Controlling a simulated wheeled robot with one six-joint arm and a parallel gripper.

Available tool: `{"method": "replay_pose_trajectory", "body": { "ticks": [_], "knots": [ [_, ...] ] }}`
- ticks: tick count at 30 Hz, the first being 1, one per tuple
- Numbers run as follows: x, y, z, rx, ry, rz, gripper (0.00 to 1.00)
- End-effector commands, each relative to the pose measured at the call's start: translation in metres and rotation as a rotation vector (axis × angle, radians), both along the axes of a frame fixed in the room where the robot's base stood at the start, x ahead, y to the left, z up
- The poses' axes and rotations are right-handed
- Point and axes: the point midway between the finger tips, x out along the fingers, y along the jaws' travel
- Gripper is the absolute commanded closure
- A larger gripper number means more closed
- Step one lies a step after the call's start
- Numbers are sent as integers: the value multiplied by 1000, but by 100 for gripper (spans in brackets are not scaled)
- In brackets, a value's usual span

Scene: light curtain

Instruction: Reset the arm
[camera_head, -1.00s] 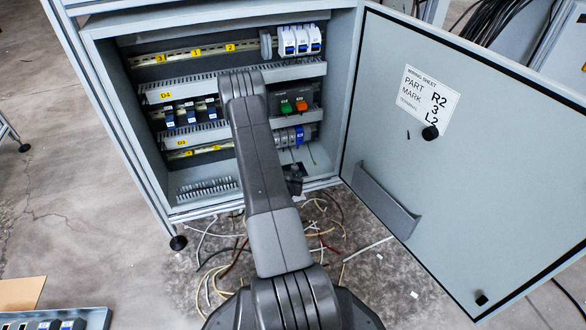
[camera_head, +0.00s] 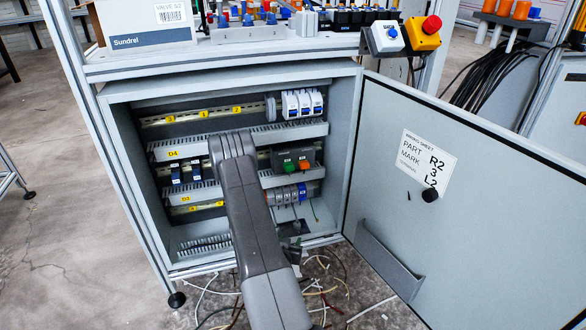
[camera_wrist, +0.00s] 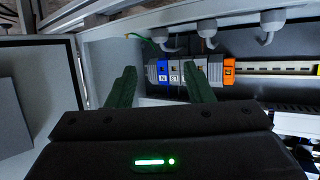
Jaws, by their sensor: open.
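My arm (camera_head: 255,230) reaches from the bottom of the head view into the open grey cabinet (camera_head: 352,120). Its far end is bent down in front of the rails, and my gripper is mostly hidden there. In the wrist view my gripper (camera_wrist: 160,82) is open, with two green fingers apart and nothing clearly held between them. Behind the fingers is a row of terminal blocks on a rail: a blue block (camera_wrist: 163,72), grey ones, and an orange block (camera_wrist: 229,71) at the right end. I cannot tell whether the fingers touch them.
The cabinet door (camera_head: 460,210) stands open at right. Above is a bench with a Sundrel box (camera_head: 145,22), small parts and a red emergency button (camera_head: 432,25). Loose wires (camera_head: 335,290) lie on the floor below.

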Motion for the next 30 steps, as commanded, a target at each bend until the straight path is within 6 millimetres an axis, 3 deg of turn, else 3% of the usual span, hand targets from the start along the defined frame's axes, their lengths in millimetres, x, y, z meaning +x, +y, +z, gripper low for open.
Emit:
{"method": "replay_pose_trajectory", "body": {
  "ticks": [21,30],
  "knots": [
    [119,-24,-52,0,-3,-2,53],
    [117,-22,-48,-3,-1,-51,53]
  ]
}}
